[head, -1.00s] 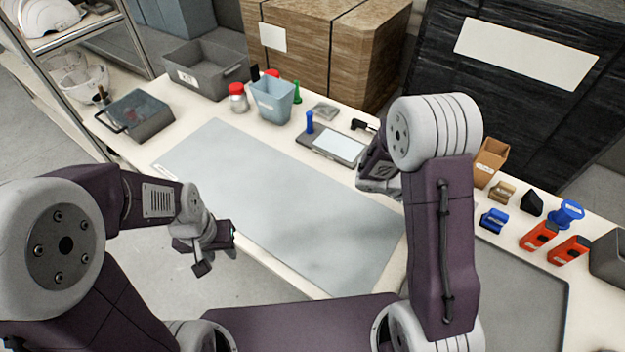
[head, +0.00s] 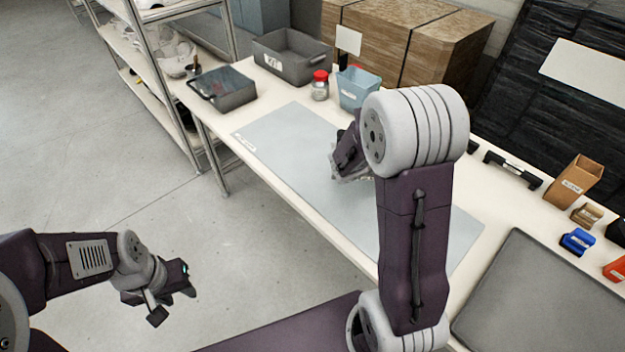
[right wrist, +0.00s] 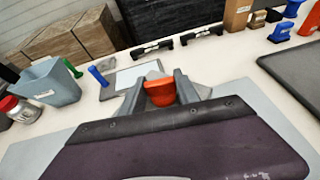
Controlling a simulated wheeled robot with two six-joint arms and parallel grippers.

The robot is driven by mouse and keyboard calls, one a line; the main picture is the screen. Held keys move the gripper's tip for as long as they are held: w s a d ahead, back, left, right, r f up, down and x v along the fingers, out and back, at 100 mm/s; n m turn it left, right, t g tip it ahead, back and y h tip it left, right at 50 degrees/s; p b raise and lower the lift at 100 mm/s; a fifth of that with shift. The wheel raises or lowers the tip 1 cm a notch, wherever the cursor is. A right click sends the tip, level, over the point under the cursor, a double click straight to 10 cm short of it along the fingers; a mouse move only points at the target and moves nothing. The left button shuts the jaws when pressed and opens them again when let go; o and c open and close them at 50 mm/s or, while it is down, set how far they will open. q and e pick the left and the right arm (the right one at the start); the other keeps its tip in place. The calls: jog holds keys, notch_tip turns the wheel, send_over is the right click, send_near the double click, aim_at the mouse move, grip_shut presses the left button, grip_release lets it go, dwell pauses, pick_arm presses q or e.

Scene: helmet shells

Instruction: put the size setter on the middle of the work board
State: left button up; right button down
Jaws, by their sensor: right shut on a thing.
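The work board is a flat grey-blue sheet (head: 285,140) on the cream table, partly hidden by my right arm in the head view. My right gripper (right wrist: 163,90) is shut on a rounded red-orange piece (right wrist: 159,93), which I take to be the size setter. In the head view the right gripper (head: 350,168) hangs over the board, and the held piece is hidden there. Its height above the board is hard to judge. My left gripper (head: 165,298) is off the table over the floor; its jaw opening is unclear and nothing shows in it.
A blue bucket (head: 357,88), a red-lidded jar (head: 320,86), a grey bin (head: 290,58) and a dark box (head: 222,90) line the back left. A black handle (head: 512,170), a cardboard box (head: 575,181) and a dark grey mat (head: 535,300) are at right. The board's left part is clear.

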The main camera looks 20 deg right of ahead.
jog(key=shift+s+d+f, duration=0.1)
jog(key=shift+s+d, duration=0.15)
jog(key=shift+d, duration=0.15)
jog(key=shift+d+g, duration=0.2)
jog(key=shift+g, duration=0.1)
jog(key=shift+w+a+f, duration=0.1)
jog(key=shift+w+f, duration=0.15)
jog(key=shift+f, duration=0.05)
jog(key=w+a+f, duration=0.2)
jog(key=w, duration=0.1)
jog(key=w+a+f, duration=0.2)
jog(key=w, duration=0.1)
jog(key=w+a+f, duration=0.2)
jog(key=w, duration=0.1)
jog(key=shift+w+f, duration=0.15)
jog(key=shift+f, duration=0.1)
notch_tip(320, 180, down, 4)
jog(key=shift+r+b, duration=0.1)
jog(key=shift+b, duration=0.45)
